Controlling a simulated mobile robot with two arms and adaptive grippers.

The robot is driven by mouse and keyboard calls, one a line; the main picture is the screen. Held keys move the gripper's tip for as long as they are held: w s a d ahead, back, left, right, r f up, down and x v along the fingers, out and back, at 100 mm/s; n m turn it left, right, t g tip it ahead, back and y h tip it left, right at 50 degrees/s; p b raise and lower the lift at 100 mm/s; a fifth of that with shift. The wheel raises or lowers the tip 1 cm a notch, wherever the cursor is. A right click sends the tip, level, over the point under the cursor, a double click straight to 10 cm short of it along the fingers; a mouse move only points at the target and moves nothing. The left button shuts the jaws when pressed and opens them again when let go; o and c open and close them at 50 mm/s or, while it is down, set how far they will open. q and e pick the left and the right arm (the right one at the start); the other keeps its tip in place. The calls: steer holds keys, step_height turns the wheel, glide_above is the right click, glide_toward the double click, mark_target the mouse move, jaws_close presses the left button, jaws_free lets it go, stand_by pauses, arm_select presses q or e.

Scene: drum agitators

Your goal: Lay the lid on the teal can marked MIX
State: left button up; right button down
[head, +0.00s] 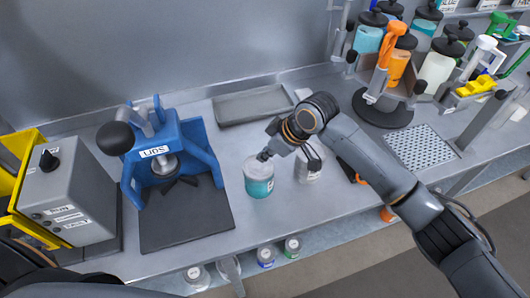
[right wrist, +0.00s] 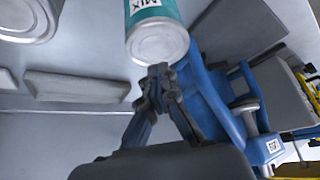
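The teal can (head: 260,187) stands upright on the bench in the middle of the head view. In the right wrist view the can (right wrist: 150,13) shows its MIX label. A pale grey round lid (head: 258,169) covers its top and looks flat; it also shows in the right wrist view (right wrist: 158,43). My right gripper (head: 264,156) is at the lid's far edge. In the right wrist view its fingertips (right wrist: 161,71) are together just at the rim, with nothing clearly between them. I cannot tell whether they touch the lid. My left gripper is not in view.
A blue press (head: 205,150) stands left of the can, beside a grey control box (head: 68,195). A grey-white can (head: 309,160) stands close on the right, partly behind my arm. A shallow grey tray (head: 252,105) lies behind. A bottle carousel (head: 382,110) stands at the back right.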

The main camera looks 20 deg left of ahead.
stand_by(0.3)
steer(key=c, duration=1.2)
jaws_free()
steer(key=shift+r, duration=0.1)
step_height(320, 180, up, 7)
steer(key=p, duration=0.6)
steer(key=shift+s, duration=0.1)
